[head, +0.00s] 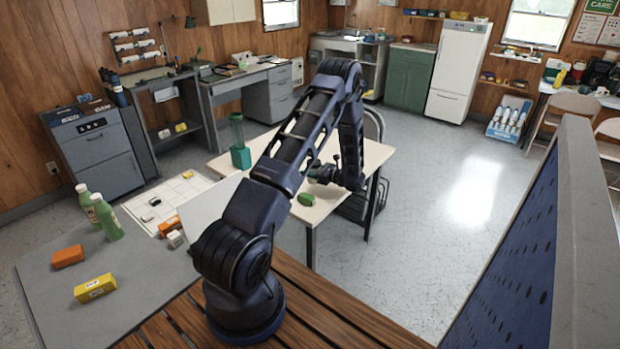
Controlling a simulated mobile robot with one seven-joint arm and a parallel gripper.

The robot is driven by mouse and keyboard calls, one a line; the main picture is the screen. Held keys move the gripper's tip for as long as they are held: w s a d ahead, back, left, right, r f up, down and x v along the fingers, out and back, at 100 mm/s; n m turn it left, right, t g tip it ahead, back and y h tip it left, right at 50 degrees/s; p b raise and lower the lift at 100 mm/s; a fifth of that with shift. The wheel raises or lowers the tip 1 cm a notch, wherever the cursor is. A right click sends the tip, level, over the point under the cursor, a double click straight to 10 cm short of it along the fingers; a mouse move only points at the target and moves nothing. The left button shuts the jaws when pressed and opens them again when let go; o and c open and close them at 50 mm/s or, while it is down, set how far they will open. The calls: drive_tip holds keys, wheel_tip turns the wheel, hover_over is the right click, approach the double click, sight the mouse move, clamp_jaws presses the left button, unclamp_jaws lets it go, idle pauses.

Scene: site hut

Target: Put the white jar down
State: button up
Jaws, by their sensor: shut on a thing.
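My gripper (322,173) is over the right part of the cream-topped table (350,150), in the middle of the view. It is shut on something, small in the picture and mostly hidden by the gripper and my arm. I cannot make out the white jar's outline clearly. I cannot tell whether the held thing touches the tabletop. A green block (306,199) lies on the table just in front of the gripper, near the table's front edge.
A teal-based blender (240,150) stands on the table's left part. A white panel (207,208) stands upright at front left. A grey table (135,272) holds green bottles (106,217), an orange block (68,256) and a yellow block (95,288). Bare tabletop shows behind the gripper.

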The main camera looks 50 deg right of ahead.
drive_tip(key=shift+f, duration=1.9)
drive_tip(key=shift+f, duration=0.1)
drive_tip(key=o, duration=1.2)
drive_tip(key=shift+s, duration=0.1)
drive_tip(key=v, duration=1.1)
drive_tip(key=shift+s+d, duration=0.2)
drive_tip(key=shift+s, duration=0.2)
